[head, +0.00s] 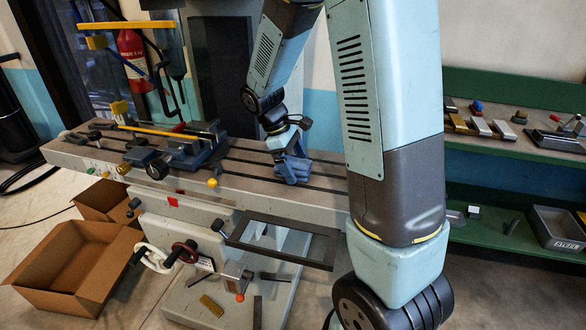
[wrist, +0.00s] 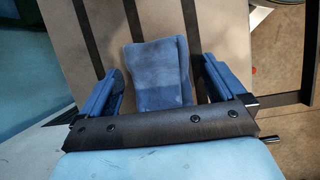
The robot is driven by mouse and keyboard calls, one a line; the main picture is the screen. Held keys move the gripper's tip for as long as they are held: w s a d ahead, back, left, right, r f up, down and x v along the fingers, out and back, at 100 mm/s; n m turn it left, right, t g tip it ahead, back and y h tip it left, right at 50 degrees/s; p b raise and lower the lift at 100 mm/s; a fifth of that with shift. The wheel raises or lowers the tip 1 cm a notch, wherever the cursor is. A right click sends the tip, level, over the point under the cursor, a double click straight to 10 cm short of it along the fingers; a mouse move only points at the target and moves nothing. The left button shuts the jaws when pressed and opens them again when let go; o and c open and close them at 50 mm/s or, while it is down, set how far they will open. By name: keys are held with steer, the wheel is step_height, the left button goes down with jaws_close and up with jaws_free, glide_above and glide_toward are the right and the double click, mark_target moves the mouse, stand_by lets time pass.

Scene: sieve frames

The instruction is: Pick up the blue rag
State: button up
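The blue rag (wrist: 158,88) lies on the grey slotted machine table, seen in the wrist view as a folded, roughly rectangular cloth. My gripper (wrist: 160,66) is open, with one blue finger on each side of the rag and a visible gap between the rag and each finger. The near end of the rag is hidden behind the dark gripper body. In the head view my gripper (head: 291,168) points down over the right part of the table. There the blue fingers and the rag blend together, and I cannot separate them.
The slotted machine table (head: 250,178) carries a vise (head: 195,145) to the left of my gripper. A yellow knob (head: 212,183) sits at its front edge. A cardboard box (head: 75,265) stands on the floor at left. Green shelves (head: 510,150) with small parts stand at right.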

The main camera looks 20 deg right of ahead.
steer(key=c, duration=1.1)
steer(key=shift+r, duration=0.3)
step_height(320, 180, up, 2)
steer(key=shift+r, duration=0.15)
steer(key=s+r, duration=0.3)
steer(key=s, duration=0.1)
steer(key=s+r, duration=0.3)
steer(key=s, duration=0.2)
steer(key=s+r, duration=0.4)
steer(key=s, duration=0.1)
